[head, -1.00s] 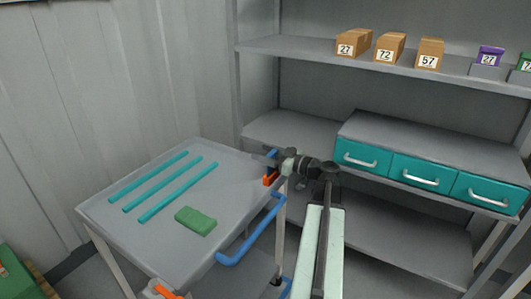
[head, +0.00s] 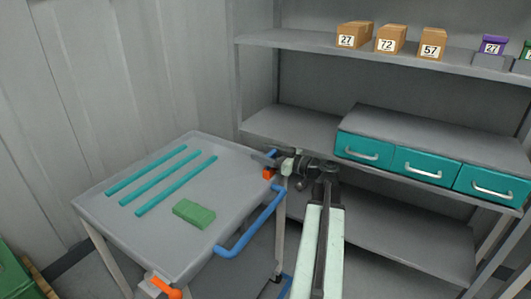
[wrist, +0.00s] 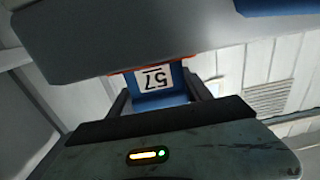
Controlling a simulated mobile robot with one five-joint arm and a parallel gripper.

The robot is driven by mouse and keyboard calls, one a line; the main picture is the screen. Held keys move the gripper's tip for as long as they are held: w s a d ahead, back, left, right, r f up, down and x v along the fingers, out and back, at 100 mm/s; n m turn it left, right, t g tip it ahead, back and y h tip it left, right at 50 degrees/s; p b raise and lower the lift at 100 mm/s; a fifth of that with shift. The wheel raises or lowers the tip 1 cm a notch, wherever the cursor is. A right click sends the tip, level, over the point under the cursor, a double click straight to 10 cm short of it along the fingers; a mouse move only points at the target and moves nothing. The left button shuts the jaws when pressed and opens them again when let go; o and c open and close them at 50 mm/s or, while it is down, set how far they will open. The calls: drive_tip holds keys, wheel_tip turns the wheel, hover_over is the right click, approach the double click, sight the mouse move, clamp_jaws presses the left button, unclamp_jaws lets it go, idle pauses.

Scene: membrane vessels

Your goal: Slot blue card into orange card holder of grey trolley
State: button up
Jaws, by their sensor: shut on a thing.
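My gripper (head: 277,162) is shut on the blue card (wrist: 160,97), which carries an upside-down white 57 label in the wrist view. The card also shows as a small blue piece (head: 270,154) at the trolley's right corner in the head view. The orange card holder (head: 268,174) is on the right end of the grey trolley (head: 245,170), just below the card. In the wrist view, a thin orange edge (wrist: 188,57) of the holder shows at the card's far end. I cannot tell how deep the card sits in it.
Several teal strips (head: 160,177) and a green block (head: 194,213) lie on the trolley top. A blue handle (head: 250,230) runs along its near side. A shelf with teal drawers (head: 425,165) and numbered boxes (head: 390,39) stands behind and to the right.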

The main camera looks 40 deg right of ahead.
sight(274, 156)
drive_tip(key=shift+f, duration=0.1)
drive_tip(key=o, duration=1.4)
drive_tip(key=v, duration=0.7)
drive_tip(key=shift+s+d, duration=0.1)
drive_tip(key=shift+s, duration=0.3)
